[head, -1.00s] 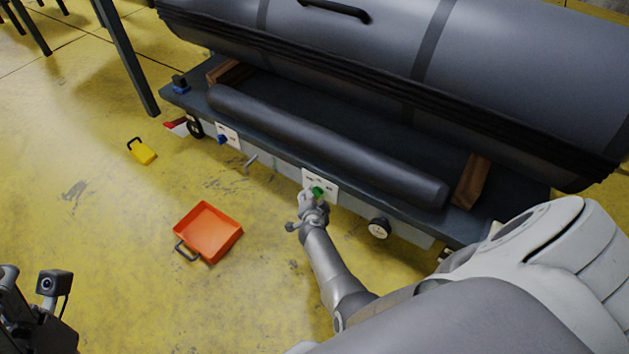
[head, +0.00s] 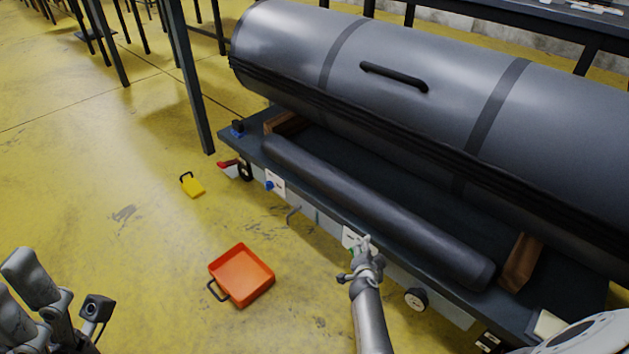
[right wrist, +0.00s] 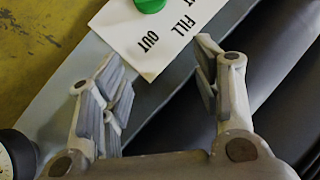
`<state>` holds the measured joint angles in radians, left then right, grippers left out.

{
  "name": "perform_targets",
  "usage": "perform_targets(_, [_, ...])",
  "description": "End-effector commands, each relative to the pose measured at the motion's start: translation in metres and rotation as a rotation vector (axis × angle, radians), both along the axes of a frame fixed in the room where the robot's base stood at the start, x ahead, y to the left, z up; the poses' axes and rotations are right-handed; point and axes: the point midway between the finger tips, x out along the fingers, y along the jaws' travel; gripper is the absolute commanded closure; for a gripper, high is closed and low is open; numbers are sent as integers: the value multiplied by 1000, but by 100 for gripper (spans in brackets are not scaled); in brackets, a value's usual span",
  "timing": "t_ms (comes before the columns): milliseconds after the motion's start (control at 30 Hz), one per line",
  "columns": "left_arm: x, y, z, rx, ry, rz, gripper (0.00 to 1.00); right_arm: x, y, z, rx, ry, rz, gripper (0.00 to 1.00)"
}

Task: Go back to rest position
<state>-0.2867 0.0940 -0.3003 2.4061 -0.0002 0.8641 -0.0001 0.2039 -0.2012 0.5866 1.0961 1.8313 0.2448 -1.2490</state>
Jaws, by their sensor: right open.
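My right gripper (head: 364,246) is in front of the bench's side in the head view, over a white label plate (head: 349,237) and mostly hiding its green knob. In the right wrist view the gripper (right wrist: 160,68) is open with nothing between its fingers. There the green knob (right wrist: 150,4) and the plate (right wrist: 160,35) reading "FILL OUT" lie beyond the fingertips, with the knob apart from them. Part of my left arm's end (head: 35,310) shows at the lower left of the head view; its jaw state is unclear.
A dark bench (head: 235,140) carries a large grey inflatable tube (head: 420,130) and a thinner roll (head: 380,210). A gauge (head: 415,299) and a blue knob (head: 270,185) are on its side. An orange tray (head: 242,274) and yellow tray (head: 193,187) lie on otherwise open floor.

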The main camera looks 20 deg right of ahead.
Motion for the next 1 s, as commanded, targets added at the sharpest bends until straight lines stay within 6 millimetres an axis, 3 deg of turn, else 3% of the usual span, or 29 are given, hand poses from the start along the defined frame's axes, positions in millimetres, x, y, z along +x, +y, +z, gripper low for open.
perform_targets(33, [0,0,0,0,0,0,42,-7,68,-23,96,19,28,42])
perform_targets(367, [0,0,0,0,0,-1,42,0,65,-29,95,22,30,42])
perform_targets(1000, [0,0,0,0,1,0,42,39,40,-52,95,14,30,42])
